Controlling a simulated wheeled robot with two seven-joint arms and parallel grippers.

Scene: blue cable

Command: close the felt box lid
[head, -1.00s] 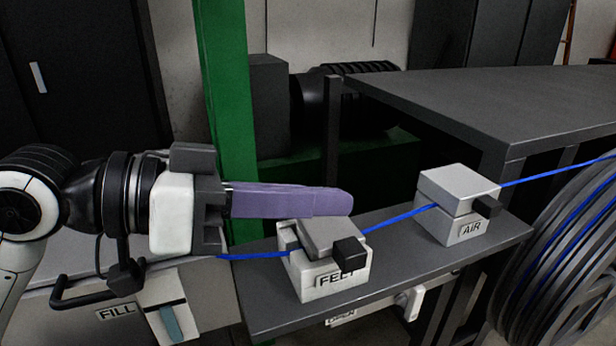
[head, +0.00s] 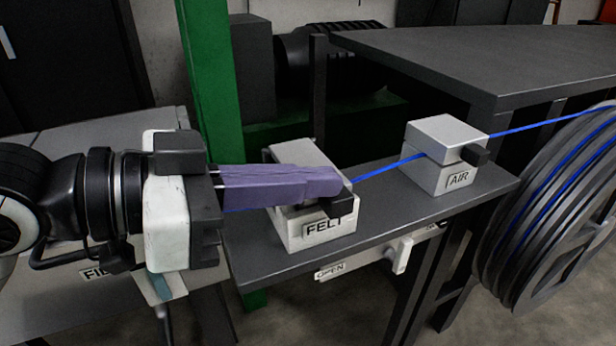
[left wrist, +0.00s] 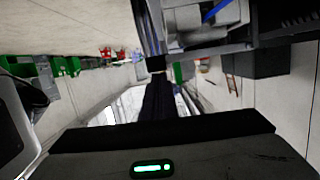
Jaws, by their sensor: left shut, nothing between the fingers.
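The felt box (head: 292,236), pale grey and labelled FELT, sits on the dark grey shelf. A light grey panel (head: 300,152), which looks like its lid, rises behind my left fingers. The fingers hide its lower part, so its angle is unclear. A black knob (head: 343,205) is at the box's front right. My left gripper (head: 325,182) is shut and empty, its purple fingers lying across the box top from the left. I cannot tell whether they touch the lid. The fingers look dark in the left wrist view (left wrist: 160,97). My right gripper is not in view.
A blue cable (head: 380,169) runs from the felt box through the AIR box (head: 445,155) toward the large reel (head: 555,205) at right. A green post (head: 208,75) stands behind my left gripper. The shelf (head: 385,215) is clear between the boxes.

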